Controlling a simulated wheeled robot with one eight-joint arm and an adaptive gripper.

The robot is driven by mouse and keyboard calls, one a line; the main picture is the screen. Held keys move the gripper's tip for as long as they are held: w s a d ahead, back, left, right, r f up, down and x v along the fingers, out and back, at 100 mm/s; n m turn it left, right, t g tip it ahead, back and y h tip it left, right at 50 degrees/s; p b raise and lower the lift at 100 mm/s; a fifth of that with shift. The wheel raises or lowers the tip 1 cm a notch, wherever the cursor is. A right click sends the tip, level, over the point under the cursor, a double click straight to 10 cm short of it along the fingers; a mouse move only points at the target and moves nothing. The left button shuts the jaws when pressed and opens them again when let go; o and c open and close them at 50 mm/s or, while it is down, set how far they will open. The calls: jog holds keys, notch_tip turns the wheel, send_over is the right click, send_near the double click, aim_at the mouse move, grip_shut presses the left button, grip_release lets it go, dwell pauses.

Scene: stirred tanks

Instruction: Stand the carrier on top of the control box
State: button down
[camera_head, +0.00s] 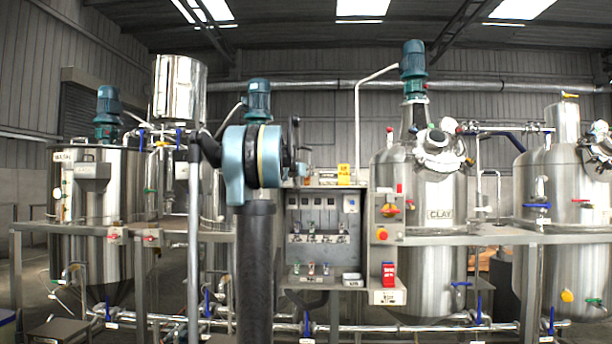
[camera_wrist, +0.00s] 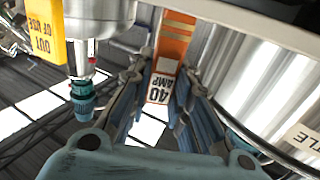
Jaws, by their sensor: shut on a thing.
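The carrier (camera_wrist: 174,45) is an orange piece with a white "40 AMP" label, upside down in the wrist view. My gripper (camera_wrist: 162,75) is shut on it, one finger on each side of the label end. A grey box with a red-and-yellow rotary switch (camera_head: 387,215) stands on the frame right of an open-fronted panel cabinet (camera_head: 323,215). I cannot tell for sure which of these is the control box.
A yellow sign (camera_head: 343,174) stands on the cabinet top; a yellow "OUT OF USE" sign (camera_wrist: 45,32) is close left in the wrist view. A steel vessel (camera_wrist: 255,75) curves close on the right there. The tank labelled CLAY (camera_head: 430,265) stands right of the boxes.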

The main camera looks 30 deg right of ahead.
jog(key=c, duration=1.5)
grip_release()
jog(key=shift+o, duration=0.2)
jog(key=v, duration=1.2)
